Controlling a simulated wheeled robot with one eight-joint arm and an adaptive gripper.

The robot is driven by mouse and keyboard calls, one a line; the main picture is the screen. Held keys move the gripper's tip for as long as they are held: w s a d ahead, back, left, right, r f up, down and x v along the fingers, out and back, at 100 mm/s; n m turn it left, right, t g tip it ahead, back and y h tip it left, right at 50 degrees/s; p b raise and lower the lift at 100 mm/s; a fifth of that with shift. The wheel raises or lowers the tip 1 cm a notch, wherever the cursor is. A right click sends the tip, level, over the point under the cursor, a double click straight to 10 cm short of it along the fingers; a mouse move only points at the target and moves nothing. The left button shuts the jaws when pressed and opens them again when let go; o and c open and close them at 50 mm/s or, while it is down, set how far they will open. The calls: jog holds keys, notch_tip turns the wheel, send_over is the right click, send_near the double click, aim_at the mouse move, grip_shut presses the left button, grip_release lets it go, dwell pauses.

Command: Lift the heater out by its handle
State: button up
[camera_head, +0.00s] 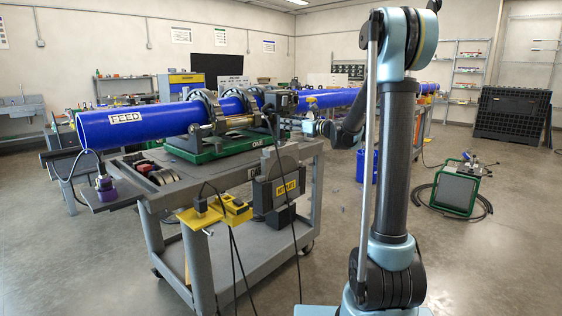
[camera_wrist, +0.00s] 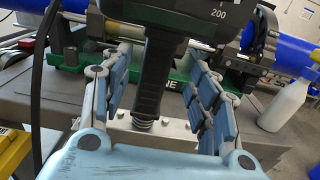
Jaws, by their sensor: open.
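The heater's black box (camera_head: 281,102) stands above the side of the cart in the head view. Its grey plate (camera_head: 285,160) sits below in a dark holder (camera_head: 288,190) with a yellow label. In the wrist view the box (camera_wrist: 195,10) reads 200. Its black handle (camera_wrist: 158,75) runs down to a coiled spring at its base. My gripper (camera_wrist: 160,90) is open, with blue-padded fingers on either side of the handle. Gaps show on both sides.
A blue pipe marked FEED (camera_head: 150,120) lies clamped in a green-based machine (camera_head: 205,148) on the grey cart (camera_head: 165,198). Black cables hang in front of the cart. A yellow bracket (camera_head: 205,215) sits on its near side. A white bottle (camera_wrist: 285,105) stands right of my gripper.

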jog(key=shift+r+x, duration=0.2)
jog(key=shift+x, duration=2.8)
jog(key=shift+s+r, duration=0.1)
jog(key=shift+s, duration=0.05)
grip_shut()
